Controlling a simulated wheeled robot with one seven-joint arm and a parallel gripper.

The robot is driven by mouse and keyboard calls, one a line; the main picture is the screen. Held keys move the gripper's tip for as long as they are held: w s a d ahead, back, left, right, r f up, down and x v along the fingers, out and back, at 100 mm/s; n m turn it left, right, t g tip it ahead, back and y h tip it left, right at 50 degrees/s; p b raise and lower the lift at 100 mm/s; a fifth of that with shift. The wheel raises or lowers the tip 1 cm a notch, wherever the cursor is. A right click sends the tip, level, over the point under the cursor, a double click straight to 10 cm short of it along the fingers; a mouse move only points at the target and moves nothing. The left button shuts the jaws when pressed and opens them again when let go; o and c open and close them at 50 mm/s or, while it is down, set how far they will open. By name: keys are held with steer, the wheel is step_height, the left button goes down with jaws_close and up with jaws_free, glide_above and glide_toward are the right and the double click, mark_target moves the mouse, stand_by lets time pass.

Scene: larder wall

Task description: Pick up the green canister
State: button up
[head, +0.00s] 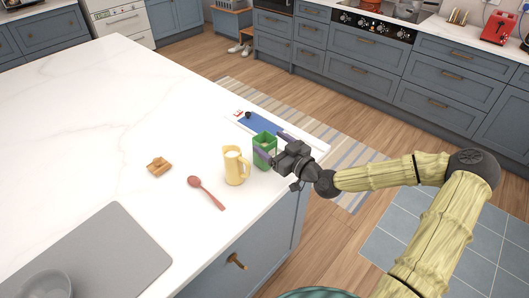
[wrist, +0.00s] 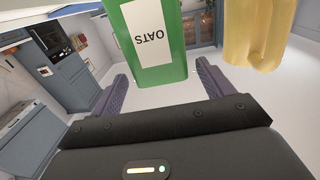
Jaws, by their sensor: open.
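The green canister (head: 262,151) stands upright near the right edge of the white counter. In the wrist view the green canister (wrist: 178,66) shows a white label reading OATS, upside down in that picture. My gripper (head: 274,146) is at the canister from the right, with its purple fingers spread. In the wrist view my gripper (wrist: 163,82) has one finger on each side of the canister, with gaps showing. The fingers are not closed on it.
A yellow jug (head: 234,166) stands close left of the canister; it also shows in the wrist view (wrist: 250,35). A red spoon (head: 206,191) and a small wooden piece (head: 159,167) lie nearby. A white tray with a blue item (head: 262,124) lies behind.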

mark_target(259, 136)
steer(key=p+x, duration=0.1)
steer(key=x, duration=0.4)
steer(key=shift+a+f+p, duration=0.1)
steer(key=shift+f+p, duration=0.05)
steer(key=shift+p, duration=0.15)
steer(key=c, duration=1.5)
